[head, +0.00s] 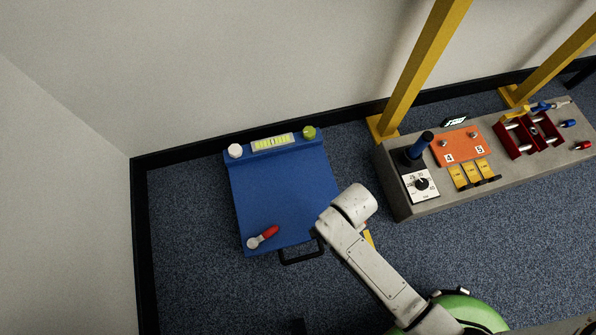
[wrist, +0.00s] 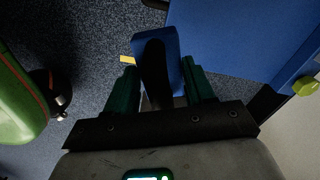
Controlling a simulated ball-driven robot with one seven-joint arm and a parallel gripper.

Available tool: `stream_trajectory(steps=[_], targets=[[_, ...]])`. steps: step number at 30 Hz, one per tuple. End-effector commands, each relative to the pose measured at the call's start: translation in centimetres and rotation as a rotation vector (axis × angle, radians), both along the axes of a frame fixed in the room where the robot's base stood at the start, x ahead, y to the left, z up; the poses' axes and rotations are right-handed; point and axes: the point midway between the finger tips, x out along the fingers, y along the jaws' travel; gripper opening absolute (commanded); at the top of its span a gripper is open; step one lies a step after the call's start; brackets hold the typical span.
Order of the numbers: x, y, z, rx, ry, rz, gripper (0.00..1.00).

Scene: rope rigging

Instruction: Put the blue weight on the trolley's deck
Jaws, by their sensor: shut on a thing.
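The blue trolley's deck (head: 285,195) lies flat near the wall in the head view, with a black handle (head: 302,256) at its near edge. It also shows at the upper right of the wrist view (wrist: 245,40). In the wrist view my gripper (wrist: 159,67) has its two green fingers shut on the blue weight (wrist: 173,68), which has a dark face. There the weight appears against the floor beside the deck's edge; I cannot tell its height. In the head view my arm hides the gripper and most of the weight.
A grey bench (head: 405,200) with controls and yellow posts (head: 425,60) stands right. The deck's middle is clear.

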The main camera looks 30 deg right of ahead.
Motion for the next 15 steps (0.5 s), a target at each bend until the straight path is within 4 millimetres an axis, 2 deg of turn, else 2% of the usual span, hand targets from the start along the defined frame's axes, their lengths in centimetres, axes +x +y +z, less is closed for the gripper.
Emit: stream_trajectory(steps=[8, 15], targets=[[0.5, 0.1, -0.3, -0.002, -0.005, -0.003, 0.0], [4.5, 0.5, -2.2, -0.001, -0.008, -0.002, 0.0]])
